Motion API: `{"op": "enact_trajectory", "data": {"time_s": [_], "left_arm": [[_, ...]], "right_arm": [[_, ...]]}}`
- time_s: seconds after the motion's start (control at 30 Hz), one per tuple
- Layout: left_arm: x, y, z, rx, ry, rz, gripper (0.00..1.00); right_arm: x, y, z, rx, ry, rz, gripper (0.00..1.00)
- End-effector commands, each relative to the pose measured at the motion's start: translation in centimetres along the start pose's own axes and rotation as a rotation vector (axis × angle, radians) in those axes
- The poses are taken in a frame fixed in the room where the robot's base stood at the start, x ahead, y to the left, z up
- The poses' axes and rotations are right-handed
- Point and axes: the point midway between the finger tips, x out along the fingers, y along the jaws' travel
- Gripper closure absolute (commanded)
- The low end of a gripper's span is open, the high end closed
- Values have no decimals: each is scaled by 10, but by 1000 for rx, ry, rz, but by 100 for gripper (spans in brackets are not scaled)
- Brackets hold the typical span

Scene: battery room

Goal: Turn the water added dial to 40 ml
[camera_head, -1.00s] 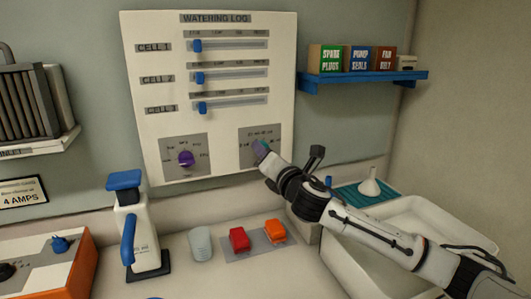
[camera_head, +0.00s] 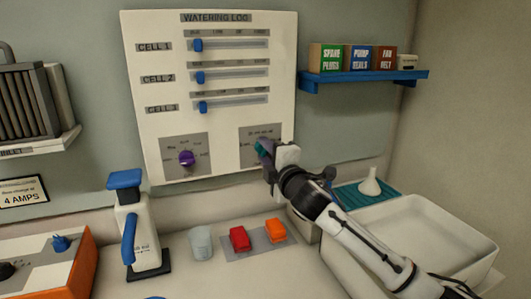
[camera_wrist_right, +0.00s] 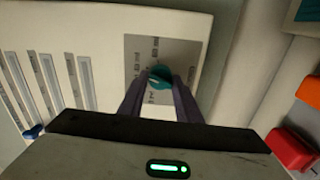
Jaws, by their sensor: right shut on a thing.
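The watering log board (camera_head: 225,130) hangs on the back wall. Its lower right grey plate carries the teal water dial (camera_head: 262,148), with small scale marks around it that are too blurred to read. In the right wrist view the dial (camera_wrist_right: 158,78) sits between the fingertips, with a light pointer line on its face. My right gripper (camera_head: 265,150) is shut on the dial and hides part of it in the head view. It also shows in the right wrist view (camera_wrist_right: 160,88). My left gripper is not in view.
A purple dial (camera_head: 186,158) is on the board's lower left plate, below three blue sliders. A blue-and-white jug (camera_head: 140,235), a clear cup (camera_head: 201,243), red (camera_head: 240,238) and orange (camera_head: 276,230) blocks, and a white basin (camera_head: 440,230) are below. A blue shelf (camera_head: 365,78) juts out at right.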

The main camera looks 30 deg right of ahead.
Motion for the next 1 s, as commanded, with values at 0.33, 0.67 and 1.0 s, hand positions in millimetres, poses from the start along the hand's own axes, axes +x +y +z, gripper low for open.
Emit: {"op": "enact_trajectory", "data": {"time_s": [0.33, 0.67, 1.0], "left_arm": [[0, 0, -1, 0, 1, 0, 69], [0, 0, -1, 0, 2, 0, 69], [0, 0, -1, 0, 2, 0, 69]], "right_arm": [[0, 1, 0, 115, 0, 1, 92], [0, 1, 0, 129, 0, 1, 92], [0, 1, 0, 128, 0, 1, 51]]}}
